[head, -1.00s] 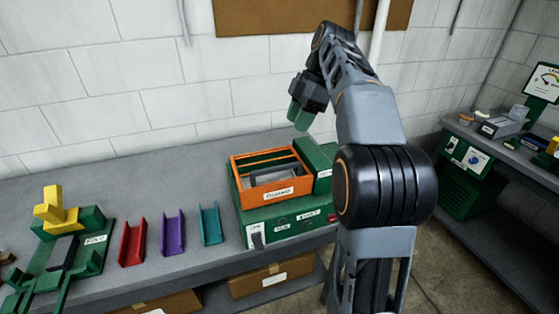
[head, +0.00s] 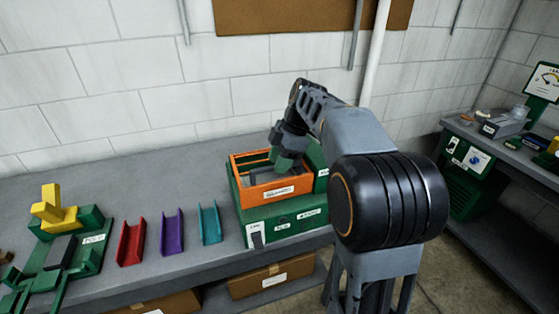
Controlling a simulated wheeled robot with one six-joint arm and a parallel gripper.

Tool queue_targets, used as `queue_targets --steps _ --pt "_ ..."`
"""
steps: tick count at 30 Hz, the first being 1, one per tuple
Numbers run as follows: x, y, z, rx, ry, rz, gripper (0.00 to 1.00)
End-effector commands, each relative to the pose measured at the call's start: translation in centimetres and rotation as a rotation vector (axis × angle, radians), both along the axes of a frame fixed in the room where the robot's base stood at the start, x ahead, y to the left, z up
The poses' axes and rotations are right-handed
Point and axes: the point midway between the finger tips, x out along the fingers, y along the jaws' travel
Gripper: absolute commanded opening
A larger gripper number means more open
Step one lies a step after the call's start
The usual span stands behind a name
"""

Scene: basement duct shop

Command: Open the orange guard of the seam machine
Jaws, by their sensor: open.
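The green seam machine (head: 286,219) stands on the grey bench with a white label and small controls on its front. Its orange guard (head: 262,194) is an open-topped frame seated on the machine, with a white label on its front bar. The guard looks closed down around a dark grey part. My gripper (head: 286,163) has green fingers and is open, pointing down at the guard's right rear part. The fingers overlap the guard's frame in this view; I cannot tell whether they touch it. My arm hides the machine's right end.
Red (head: 132,243), purple (head: 172,232) and teal (head: 209,222) channels lie on the bench left of the machine. A green fixture with a yellow block (head: 52,211) is further left. A second bench with a gauge (head: 543,82) stands right. Cardboard boxes sit below.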

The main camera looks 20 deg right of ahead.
Motion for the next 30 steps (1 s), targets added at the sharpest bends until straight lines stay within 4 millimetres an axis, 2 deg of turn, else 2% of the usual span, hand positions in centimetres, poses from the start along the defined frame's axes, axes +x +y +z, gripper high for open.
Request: queue_targets --steps 8,21,30 --pt "-0.01 0.04 -0.08 0.0 0.0 0.0 0.4" --pt "-0.01 0.03 -0.07 0.0 0.0 0.0 0.0" --pt "-0.01 0.03 -0.06 0.0 0.0 0.0 0.0"
